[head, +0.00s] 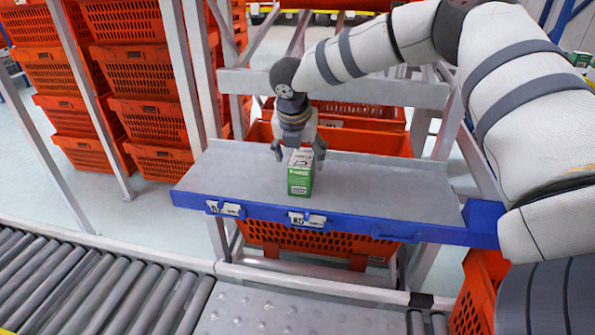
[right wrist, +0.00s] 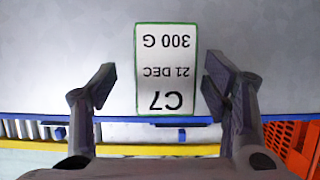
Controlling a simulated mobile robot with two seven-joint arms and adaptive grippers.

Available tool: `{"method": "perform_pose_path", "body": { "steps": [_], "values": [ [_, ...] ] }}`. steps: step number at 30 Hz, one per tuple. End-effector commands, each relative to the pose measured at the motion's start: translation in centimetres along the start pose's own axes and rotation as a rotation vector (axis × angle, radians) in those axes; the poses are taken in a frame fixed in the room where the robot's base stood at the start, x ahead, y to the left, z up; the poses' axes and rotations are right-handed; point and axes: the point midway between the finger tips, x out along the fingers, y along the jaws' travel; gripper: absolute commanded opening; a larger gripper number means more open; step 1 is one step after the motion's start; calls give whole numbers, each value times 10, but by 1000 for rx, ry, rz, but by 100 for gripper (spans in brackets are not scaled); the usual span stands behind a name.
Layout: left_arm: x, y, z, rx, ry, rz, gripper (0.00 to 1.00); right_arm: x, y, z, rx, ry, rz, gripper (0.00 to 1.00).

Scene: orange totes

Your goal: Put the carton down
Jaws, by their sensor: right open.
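The carton (head: 300,174) is a small green and white box. It stands upright on the grey shelf (head: 390,190) with the blue front edge. In the right wrist view its white top face (right wrist: 166,70) shows printed text, "C7", "21 DEC" and "300 G". My right gripper (head: 302,152) is over the carton from behind and above. In the right wrist view the right gripper's fingers (right wrist: 160,85) are open, one on each side of the carton, with a gap on both sides. My left gripper is not in view.
Stacked orange totes (head: 140,70) stand at the left behind grey posts. More orange totes sit behind and below the shelf. A roller conveyor (head: 90,285) runs along the front left. The shelf is bare on both sides of the carton.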

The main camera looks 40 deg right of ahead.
Motion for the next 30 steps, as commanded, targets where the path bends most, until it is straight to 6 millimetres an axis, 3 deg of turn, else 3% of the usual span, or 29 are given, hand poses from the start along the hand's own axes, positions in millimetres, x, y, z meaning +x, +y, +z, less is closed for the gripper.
{"method": "perform_pose_path", "body": {
  "steps": [5, 11, 17, 20, 25, 27, 30],
  "values": [
    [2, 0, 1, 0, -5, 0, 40, 17, -2, 0, -1, 0, 0, 69],
    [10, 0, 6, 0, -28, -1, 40, 56, -7, -1, -3, 1, -4, 69],
    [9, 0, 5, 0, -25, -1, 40, 56, -6, 1, -2, -4, 2, 69],
    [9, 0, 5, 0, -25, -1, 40, 56, -6, 2, -2, -4, 3, 51],
    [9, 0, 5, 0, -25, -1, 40, 56, -6, 1, -3, -4, 2, 12],
    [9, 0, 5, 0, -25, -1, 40, 56, -6, 2, -3, -4, 3, 4],
    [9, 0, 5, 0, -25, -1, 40, 56, -6, 1, -3, -4, 2, 4]
  ]
}}
